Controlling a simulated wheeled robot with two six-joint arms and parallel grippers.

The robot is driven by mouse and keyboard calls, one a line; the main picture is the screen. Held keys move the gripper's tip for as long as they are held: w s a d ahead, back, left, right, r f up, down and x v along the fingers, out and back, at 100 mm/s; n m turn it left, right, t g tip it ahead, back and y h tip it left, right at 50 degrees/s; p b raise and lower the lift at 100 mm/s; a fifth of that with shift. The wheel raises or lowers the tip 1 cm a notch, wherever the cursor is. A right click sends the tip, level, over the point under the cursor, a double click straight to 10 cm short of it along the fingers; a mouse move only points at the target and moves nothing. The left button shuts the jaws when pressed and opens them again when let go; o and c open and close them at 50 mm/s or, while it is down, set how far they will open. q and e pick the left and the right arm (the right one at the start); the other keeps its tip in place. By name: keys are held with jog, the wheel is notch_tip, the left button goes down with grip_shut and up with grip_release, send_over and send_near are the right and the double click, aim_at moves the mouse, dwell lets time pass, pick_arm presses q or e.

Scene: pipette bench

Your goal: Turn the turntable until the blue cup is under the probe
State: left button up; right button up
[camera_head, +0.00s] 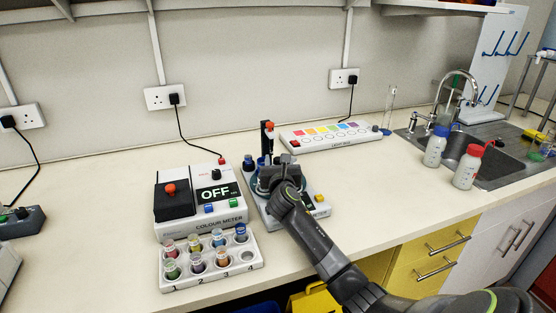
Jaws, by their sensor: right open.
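The turntable (254,187) sits on a white base (318,209) in the middle of the bench, right of the colour meter. A dark upright post with a red top (268,128), seemingly the probe stand, rises behind it. A dark blue cup (248,163) shows at the turntable's back left edge; other small dark items stand close to its right, too small to tell apart. My right gripper (275,176) is open over the turntable and hides much of it, including what is under the probe. Its fingertips and any contact cannot be made out. My left gripper is out of view.
The colour meter (200,222), reading OFF, stands left of the turntable. A white rack (215,277) of coloured vials is in front of it. A light box (330,145) lies behind right. Two bottles (436,146) (467,168) stand by the sink. The bench right of my arm is clear.

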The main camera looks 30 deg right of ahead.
jog(key=shift+w+d, duration=0.4)
jog(key=shift+w, duration=0.2)
grip_shut()
